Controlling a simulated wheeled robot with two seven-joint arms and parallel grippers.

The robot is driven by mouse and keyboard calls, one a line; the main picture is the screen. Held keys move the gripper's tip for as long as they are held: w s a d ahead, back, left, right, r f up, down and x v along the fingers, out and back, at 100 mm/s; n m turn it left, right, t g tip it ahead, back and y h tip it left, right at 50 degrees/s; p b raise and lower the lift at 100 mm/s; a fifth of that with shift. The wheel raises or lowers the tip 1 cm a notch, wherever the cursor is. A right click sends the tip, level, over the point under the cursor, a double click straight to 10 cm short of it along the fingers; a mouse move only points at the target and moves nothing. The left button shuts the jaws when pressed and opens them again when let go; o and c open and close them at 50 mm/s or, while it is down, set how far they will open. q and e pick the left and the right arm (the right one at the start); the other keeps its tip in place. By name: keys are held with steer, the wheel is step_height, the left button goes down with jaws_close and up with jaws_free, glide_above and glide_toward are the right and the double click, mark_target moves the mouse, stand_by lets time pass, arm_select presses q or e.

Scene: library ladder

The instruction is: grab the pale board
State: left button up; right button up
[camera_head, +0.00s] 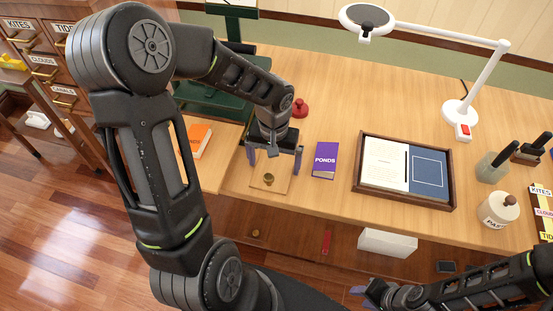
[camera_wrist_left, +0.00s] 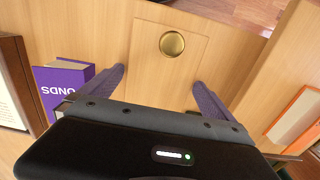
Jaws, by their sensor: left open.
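The pale board (camera_head: 281,185) is a thin light-wood square with a round brass knob (camera_head: 268,178) on it. It lies on the desk near the front edge. It also shows in the left wrist view (camera_wrist_left: 150,62), with the brass knob (camera_wrist_left: 172,43) near its far end. My left gripper (camera_head: 274,158) is open above the board, pointing down, with its purple-grey fingers apart. In the left wrist view the fingers (camera_wrist_left: 158,77) stand on either side of the board, and nothing shows between them except the board below. My right gripper (camera_head: 366,291) is low at the front, its finger gap unclear.
A dark-framed tray (camera_head: 451,195) with papers, a white lamp (camera_head: 459,113) and a labelled jar (camera_head: 499,210) are further right.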

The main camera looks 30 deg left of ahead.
mark_target(274, 167)
arm_select(q)
steer(key=shift+c, duration=0.2)
steer(key=c, duration=1.2)
step_height(274, 167, up, 10)
stand_by(0.6)
